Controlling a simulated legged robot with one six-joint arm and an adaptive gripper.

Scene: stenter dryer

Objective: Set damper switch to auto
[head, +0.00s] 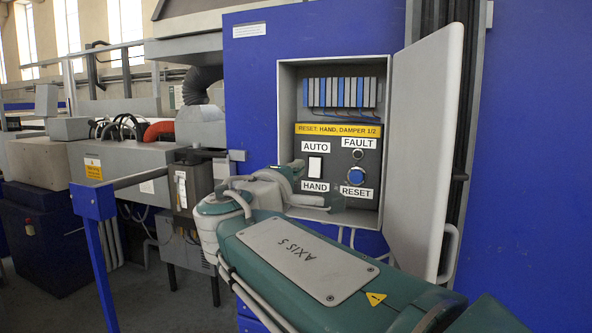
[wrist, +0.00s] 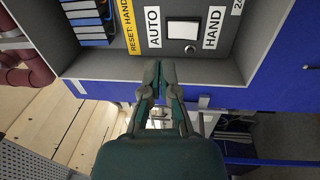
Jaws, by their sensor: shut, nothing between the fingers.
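The damper switch (head: 315,168) is a white rocker in a dark frame on the panel inside the open cabinet. The AUTO label (head: 316,147) is above it and the HAND label (head: 315,186) below. The wrist view is turned sideways: there the switch (wrist: 183,31) lies between AUTO (wrist: 153,27) on the left and HAND (wrist: 214,28) on the right. My gripper (wrist: 160,66) is shut and empty, its tips in front of the cabinet's lower edge, apart from the switch in the picture. I cannot tell which way the rocker is tipped.
The blue RESET button (head: 356,176) and small FAULT lamp (head: 358,154) are right of the switch. A yellow sign (head: 338,130) and terminal blocks (head: 341,92) are above. The open cabinet door (head: 424,150) stands at the right. A blue-posted rail (head: 98,210) is at the left.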

